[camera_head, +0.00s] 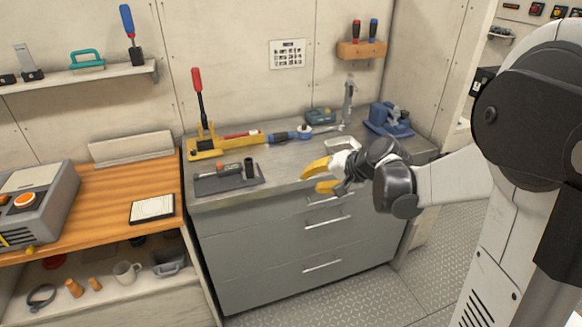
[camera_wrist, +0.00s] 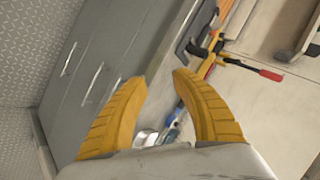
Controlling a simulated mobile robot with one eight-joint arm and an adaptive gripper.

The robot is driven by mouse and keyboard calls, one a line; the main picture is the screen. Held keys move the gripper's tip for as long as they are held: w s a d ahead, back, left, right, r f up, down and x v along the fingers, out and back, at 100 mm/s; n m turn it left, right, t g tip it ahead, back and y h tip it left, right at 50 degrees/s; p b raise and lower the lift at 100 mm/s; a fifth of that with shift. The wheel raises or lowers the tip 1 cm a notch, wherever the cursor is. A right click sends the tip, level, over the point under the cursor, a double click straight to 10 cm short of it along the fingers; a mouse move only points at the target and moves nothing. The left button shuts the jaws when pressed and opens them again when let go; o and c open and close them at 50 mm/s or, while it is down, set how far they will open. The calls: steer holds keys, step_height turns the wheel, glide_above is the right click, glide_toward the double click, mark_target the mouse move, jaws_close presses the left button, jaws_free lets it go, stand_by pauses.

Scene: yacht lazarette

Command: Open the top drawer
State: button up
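The grey drawer cabinet (camera_head: 265,262) stands under a grey worktop, with several drawer fronts that all look shut. The top drawer's bar handle (camera_head: 326,198) is just below the worktop edge, close under my gripper and partly hidden by it. My gripper (camera_head: 311,181) has yellow fingers spread apart with nothing between them. It is at the front edge of the worktop, seemingly apart from the handle. In the wrist view the open fingers (camera_wrist: 161,78) point along the cabinet front (camera_wrist: 115,40), which appears turned on its side, with bar handles to the left.
The worktop (camera_head: 285,175) holds a dark tray (camera_head: 228,180), a yellow tool with a red handle (camera_head: 204,147), and a blue vise (camera_head: 388,120). A wooden bench (camera_head: 110,205) adjoins on the left. The patterned floor before the cabinet (camera_head: 365,302) is clear.

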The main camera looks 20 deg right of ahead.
steer(key=w+d+f+m+t+y+b, duration=0.1)
steer(key=w+d+f+m+t+b, duration=0.15)
steer(key=w+d+f, duration=0.5)
steer(key=m+t+y, duration=0.1)
steer(key=m+t, duration=0.2)
steer(key=m, duration=0.1)
glide_toward(331, 199)
steer(key=b+x, duration=0.2)
steer(key=x, duration=0.3)
steer(key=b+x, duration=0.2)
steer(key=x, duration=0.3)
steer(key=shift+w+f, duration=0.1)
steer(key=shift+f, duration=0.15)
steer(key=shift+t, duration=0.25)
jaws_close()
